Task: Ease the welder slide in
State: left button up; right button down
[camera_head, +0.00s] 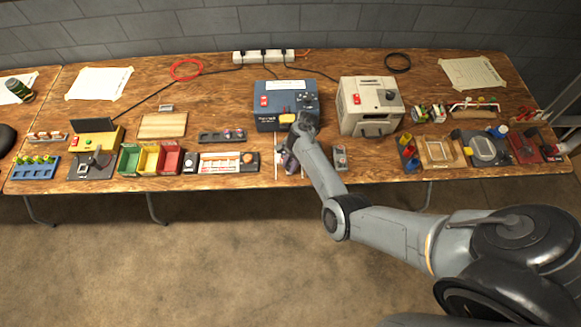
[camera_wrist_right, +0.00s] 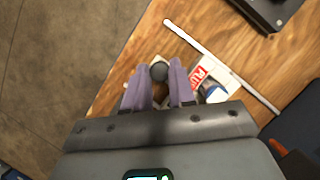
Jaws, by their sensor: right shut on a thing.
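My right gripper (camera_head: 290,161) is low over the table's front part, just in front of a blue box-shaped machine (camera_head: 268,117). In the right wrist view, its two purple fingers (camera_wrist_right: 162,82) are shut on a dark round knob (camera_wrist_right: 159,71). The knob appears to sit on a pale plate, the likely welder slide, with a red label (camera_wrist_right: 199,77) and a blue part (camera_wrist_right: 213,94) showing beside the fingers. The fingers and palm hide much of this plate. A thin white rail (camera_wrist_right: 222,66) runs beside it. My left gripper is not in view.
A cream machine (camera_head: 371,97) stands right of the blue one. A small grey device (camera_head: 340,157) lies right of my gripper. Left are a long white tray (camera_head: 228,163) and coloured bins (camera_head: 150,160). The table's front edge is close.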

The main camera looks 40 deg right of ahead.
jog(key=c, duration=1.2)
grip_release()
jog(key=p+v, duration=0.2)
jog(key=v, duration=0.8)
jog(key=shift+d+r+p, duration=0.15)
jog(key=shift+r+p, duration=0.15)
jog(key=shift+r, duration=0.1)
jog(key=shift+o, duration=0.2)
